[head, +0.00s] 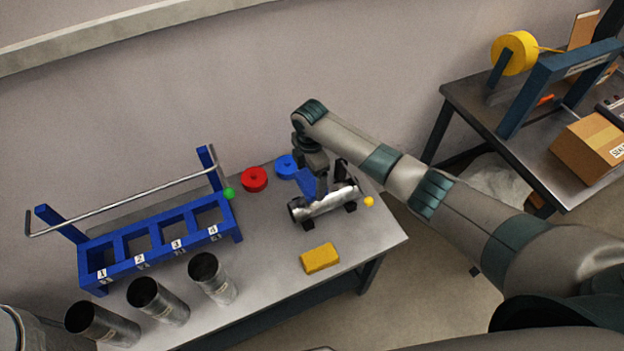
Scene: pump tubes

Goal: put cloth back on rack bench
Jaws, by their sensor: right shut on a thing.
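My right gripper (321,188) reaches down over the rack bench (262,310) and is shut on a flat blue piece (306,182) that looks like the cloth. The fingers are small and partly hidden, so the exact grip is unclear. The blue piece is right by a shiny metal tube (326,204) lying on dark supports; I cannot tell whether they touch. My left gripper is not in view.
A blue numbered rack (160,243) with a metal rail stands at the left. Several tubes, including one upright tube (213,280), stand before it. A red disc (254,179), a blue disc (287,167) and a yellow block (320,258) lie on the bench.

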